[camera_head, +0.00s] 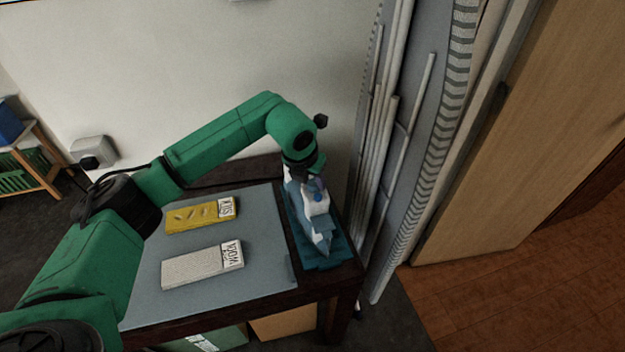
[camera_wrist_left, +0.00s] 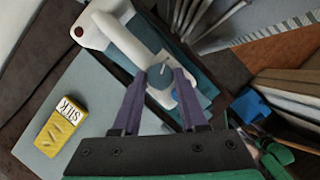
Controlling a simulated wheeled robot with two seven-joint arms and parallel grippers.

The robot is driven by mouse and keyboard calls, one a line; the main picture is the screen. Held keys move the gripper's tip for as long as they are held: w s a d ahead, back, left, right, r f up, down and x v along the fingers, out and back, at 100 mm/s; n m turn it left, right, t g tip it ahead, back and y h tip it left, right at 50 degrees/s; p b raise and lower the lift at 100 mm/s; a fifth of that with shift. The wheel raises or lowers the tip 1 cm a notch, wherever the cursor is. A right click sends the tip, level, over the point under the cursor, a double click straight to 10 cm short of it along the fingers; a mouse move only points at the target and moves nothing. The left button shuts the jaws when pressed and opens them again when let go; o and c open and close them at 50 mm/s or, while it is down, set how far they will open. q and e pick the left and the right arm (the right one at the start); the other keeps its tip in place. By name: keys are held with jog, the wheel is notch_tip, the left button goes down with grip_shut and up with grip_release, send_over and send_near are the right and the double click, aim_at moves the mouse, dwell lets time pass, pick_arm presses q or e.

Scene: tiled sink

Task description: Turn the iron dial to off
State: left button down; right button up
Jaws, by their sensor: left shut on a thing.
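The iron (camera_head: 318,228), white and blue, lies on a teal base (camera_head: 336,257) at the right end of the table. Its white body (camera_wrist_left: 122,40) also shows in the left wrist view. The iron dial (camera_wrist_left: 159,78) is a round blue-grey knob with a pale pointer mark. My left gripper (camera_head: 314,184) is over the iron from above. In the left wrist view my purple fingers (camera_wrist_left: 160,75) are shut on the dial, one on each side. In the head view the gripper hides most of the dial. My right gripper is not in view.
A grey ironing mat (camera_head: 265,258) covers the dark table. A yellow SILK packet (camera_head: 190,217) and a pale WOOL packet (camera_head: 196,267) lie on it, left of the iron. A folded ironing board (camera_head: 415,130) and pale rods stand close right of the table.

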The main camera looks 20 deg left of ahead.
pick_arm(q)
jog(key=n+b, duration=0.1)
jog(key=n+y+b, duration=0.1)
jog(key=n, duration=0.1)
jog(key=shift+d+f+n, duration=0.1)
jog(key=shift+d+n, duration=0.05)
jog(key=shift+n, duration=0.15)
jog(key=shift+w+d+n+y+b, duration=0.1)
jog(key=shift+n+y+b, duration=0.8)
jog(key=shift+n, duration=1)
jog(key=shift+c, duration=2.2)
grip_release()
jog(key=shift+g, duration=0.3)
